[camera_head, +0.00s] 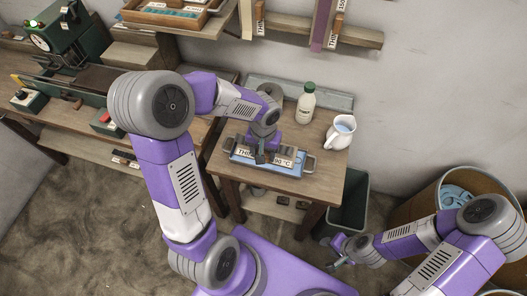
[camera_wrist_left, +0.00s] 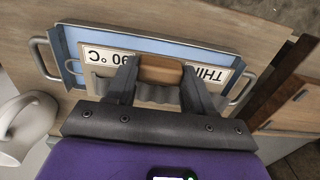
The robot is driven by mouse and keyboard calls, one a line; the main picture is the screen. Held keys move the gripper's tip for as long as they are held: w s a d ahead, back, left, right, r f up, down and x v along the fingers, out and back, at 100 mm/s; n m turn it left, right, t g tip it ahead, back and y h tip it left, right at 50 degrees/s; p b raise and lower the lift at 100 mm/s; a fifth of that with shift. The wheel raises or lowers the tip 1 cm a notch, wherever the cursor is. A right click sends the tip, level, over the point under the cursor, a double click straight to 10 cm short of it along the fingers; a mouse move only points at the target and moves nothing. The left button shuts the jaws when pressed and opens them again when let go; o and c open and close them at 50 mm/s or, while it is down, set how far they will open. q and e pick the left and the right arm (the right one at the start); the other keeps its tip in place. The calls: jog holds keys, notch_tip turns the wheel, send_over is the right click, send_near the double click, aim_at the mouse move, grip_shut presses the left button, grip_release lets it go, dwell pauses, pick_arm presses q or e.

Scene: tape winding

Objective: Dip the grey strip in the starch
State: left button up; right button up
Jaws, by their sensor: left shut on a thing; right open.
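A blue tray (camera_head: 238,157) with metal end handles stands on the small wooden table. It also shows in the left wrist view (camera_wrist_left: 72,66), with a pale label reading "THIN" and "90 °C". My left gripper (camera_head: 262,157) is over the tray, and in the wrist view (camera_wrist_left: 160,82) its fingers are shut on a wooden grip block (camera_wrist_left: 160,69). A grey, wavy-edged piece (camera_wrist_left: 160,95) shows below the block between the fingers; it looks like the grey strip, mostly hidden. I cannot tell how deep it sits in the tray. My right gripper (camera_head: 343,260) is open and empty, low at the right.
A dark bin (camera_head: 352,203) is right of the table, and a large round wooden tub (camera_head: 420,193) is farther right. A bench with green machinery (camera_head: 62,42) is at the left.

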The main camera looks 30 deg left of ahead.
pick_arm(q)
jog(key=shift+r+p, duration=1.15)
jog(key=shift+r, duration=0.5)
dwell(0.6)
jog(key=shift+r+p, duration=2)
jog(key=shift+r, duration=0.55)
jog(key=shift+f, duration=0.15)
